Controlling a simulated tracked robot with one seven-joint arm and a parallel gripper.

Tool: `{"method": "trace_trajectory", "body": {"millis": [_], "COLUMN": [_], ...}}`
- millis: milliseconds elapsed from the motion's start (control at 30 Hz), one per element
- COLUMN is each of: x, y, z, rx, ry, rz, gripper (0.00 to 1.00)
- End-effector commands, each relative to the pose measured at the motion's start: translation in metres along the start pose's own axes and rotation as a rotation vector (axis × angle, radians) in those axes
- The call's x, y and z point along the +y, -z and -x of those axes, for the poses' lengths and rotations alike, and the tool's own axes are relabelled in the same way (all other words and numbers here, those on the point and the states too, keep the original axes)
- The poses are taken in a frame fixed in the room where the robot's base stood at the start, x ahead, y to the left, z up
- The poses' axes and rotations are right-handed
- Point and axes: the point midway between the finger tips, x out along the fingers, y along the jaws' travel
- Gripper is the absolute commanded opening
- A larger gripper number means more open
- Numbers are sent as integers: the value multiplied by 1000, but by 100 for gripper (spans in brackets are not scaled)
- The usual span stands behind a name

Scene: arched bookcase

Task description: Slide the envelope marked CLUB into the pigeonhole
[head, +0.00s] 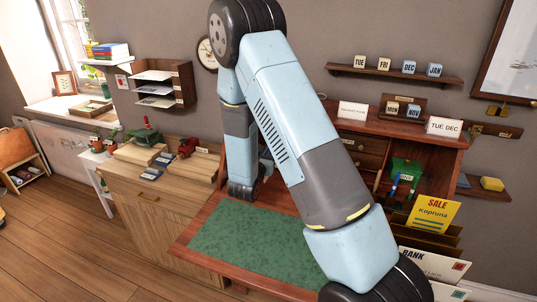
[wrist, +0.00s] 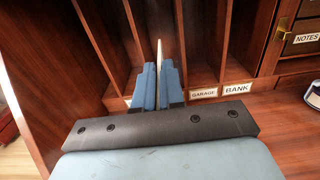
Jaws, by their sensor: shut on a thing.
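In the wrist view my gripper (wrist: 159,72) is shut on a thin pale envelope (wrist: 159,53), seen edge-on and upright between the two blue fingers. Its marking cannot be read from this angle. The envelope points toward a row of tall wooden pigeonholes (wrist: 204,45), in line with a slot left of the one labelled GARAGE. I cannot tell whether its far edge is inside the slot. The fingers hide the label below that slot, and only a scrap of a white label shows to their left. In the head view my gripper is not visible.
Labels GARAGE (wrist: 203,94) and BANK (wrist: 237,89) sit under slots to the right, with a NOTES drawer (wrist: 304,39) beyond. In the head view a rack at lower right holds a BANK envelope (head: 425,262) and a yellow SALE card (head: 432,214). A green desk mat (head: 255,245) lies clear.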

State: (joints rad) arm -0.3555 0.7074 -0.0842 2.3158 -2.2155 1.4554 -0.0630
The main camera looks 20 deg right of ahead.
Motion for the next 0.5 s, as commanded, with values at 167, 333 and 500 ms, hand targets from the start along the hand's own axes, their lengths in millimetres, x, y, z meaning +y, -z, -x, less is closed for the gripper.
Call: {"method": "trace_trajectory", "body": {"millis": [167,333,500], "x": [0,0,0], "y": [0,0,0], "z": [-3,-7,-10], "rx": [0,0,1], "ry": [0,0,0], "rz": [0,0,0], "gripper": [0,0,0]}}
